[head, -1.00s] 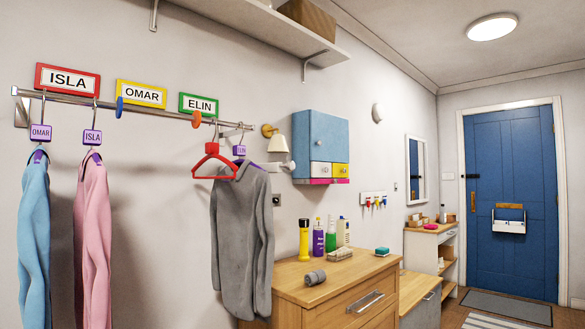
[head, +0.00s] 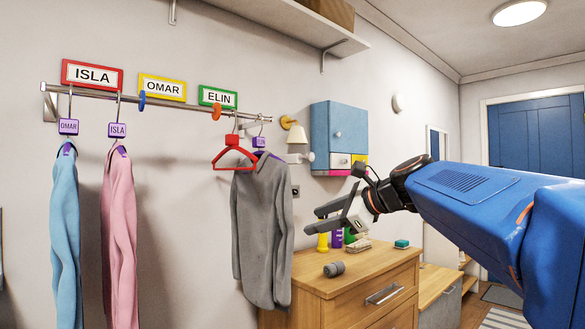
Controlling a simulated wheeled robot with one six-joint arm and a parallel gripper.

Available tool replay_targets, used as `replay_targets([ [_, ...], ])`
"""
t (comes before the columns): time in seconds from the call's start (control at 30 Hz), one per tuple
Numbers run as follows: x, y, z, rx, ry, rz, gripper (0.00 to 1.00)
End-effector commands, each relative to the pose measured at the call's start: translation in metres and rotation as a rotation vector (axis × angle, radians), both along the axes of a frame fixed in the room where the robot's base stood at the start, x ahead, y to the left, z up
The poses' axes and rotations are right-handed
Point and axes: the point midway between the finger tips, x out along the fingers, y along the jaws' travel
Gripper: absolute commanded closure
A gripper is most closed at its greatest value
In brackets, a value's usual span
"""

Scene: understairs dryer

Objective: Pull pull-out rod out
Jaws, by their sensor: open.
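A metal rail (head: 185,106) runs along the left wall, with clothes on hangers. A short white fitting with a round end (head: 304,157) sticks out from the wall below a small lamp; I cannot tell surely whether this or the rail is the pull-out rod. My gripper (head: 311,220) is open and empty, pointing left. In the picture it is below and slightly right of the white fitting, in front of the wall and above the wooden dresser. It partly hides the bottles behind it.
The wooden dresser (head: 345,284) stands below, with a grey roll (head: 334,269) and green-topped block (head: 402,244) on top.

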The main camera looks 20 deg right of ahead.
Motion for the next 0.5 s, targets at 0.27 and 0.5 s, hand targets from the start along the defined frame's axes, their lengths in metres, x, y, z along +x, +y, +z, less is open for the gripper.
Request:
replay_targets([
  [0.27, 0.036, -0.079, 0.131, 0.560, -0.092, -0.179, 0.57],
  [0.5, 0.040, -0.097, 0.163, 0.708, -0.116, -0.195, 0.57],
])
